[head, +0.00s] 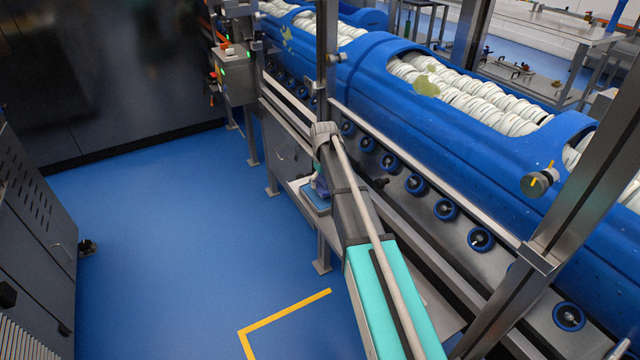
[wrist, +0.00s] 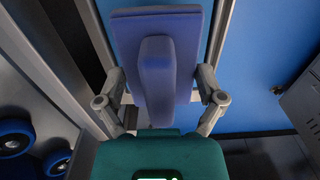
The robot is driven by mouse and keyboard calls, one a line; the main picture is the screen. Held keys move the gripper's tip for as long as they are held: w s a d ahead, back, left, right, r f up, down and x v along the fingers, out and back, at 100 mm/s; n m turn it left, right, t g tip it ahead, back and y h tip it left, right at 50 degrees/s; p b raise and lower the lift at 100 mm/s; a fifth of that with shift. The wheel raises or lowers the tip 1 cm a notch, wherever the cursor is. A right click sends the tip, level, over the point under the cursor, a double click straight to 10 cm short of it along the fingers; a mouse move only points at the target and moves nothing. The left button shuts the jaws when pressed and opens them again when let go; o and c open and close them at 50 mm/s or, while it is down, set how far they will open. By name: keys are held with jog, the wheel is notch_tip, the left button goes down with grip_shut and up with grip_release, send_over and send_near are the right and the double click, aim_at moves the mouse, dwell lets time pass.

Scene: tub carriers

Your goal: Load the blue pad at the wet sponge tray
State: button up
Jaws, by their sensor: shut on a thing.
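The blue pad (wrist: 192,45) fills the middle of the wrist view, a flat plate with a raised rounded block (wrist: 156,85) on it. My gripper (wrist: 160,92) has one finger on each side of it and is shut on the pad. In the head view my gripper (head: 322,186) is mostly hidden behind my arm, with a bit of bluish purple showing. Below it a light blue tray-like surface (head: 313,203) lies on a metal shelf beside the machine. It looks like the sponge tray; I cannot tell whether the pad touches it.
A long blue machine (head: 370,75) full of stacked white discs runs along the right, above a row of blue rollers (head: 445,209). A steel post (head: 565,210) stands at the right. A control box (head: 235,75) stands at the back. The blue floor (head: 170,230) at left is clear.

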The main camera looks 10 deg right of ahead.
jog(key=shift+r+p, duration=1.9)
jog(key=shift+r, duration=0.2)
notch_tip(320, 180, up, 9)
jog(key=p, duration=0.9)
jog(key=shift+w, duration=0.2)
